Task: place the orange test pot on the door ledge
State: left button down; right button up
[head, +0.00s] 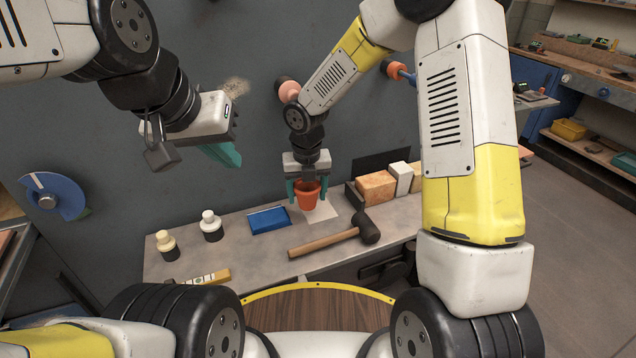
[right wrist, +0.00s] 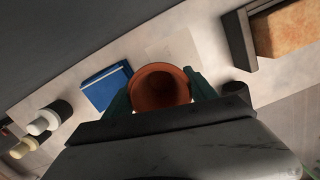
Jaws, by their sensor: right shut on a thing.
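The orange test pot (head: 307,196) is upright between the fingers of my right gripper (head: 307,188), over the grey door ledge (head: 247,256). My right gripper is shut on the pot. In the right wrist view the pot's open, empty mouth (right wrist: 160,86) shows between the two green fingers. The pot is above or beside a pale square (head: 322,212) on the ledge; I cannot tell whether its base touches. My left gripper (head: 222,154) is raised at the left in front of the dark wall, away from the ledge; I see its green fingers from the side and cannot tell whether they are open.
On the ledge are a blue tray (head: 269,219), a mallet (head: 340,238), two small bottles (head: 211,226) and (head: 167,245), and a level (head: 207,277). A dark holder with blocks (head: 376,187) stands just right of the pot.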

jog(key=w+d, duration=0.2)
jog(key=shift+d+f, duration=0.15)
jog(key=shift+d, duration=0.15)
jog(key=shift+w+d+f, duration=0.1)
jog(key=shift+d+f, duration=0.1)
jog(key=shift+f, duration=1.55)
jog(key=shift+f, duration=0.1)
jog(key=o, duration=1.5)
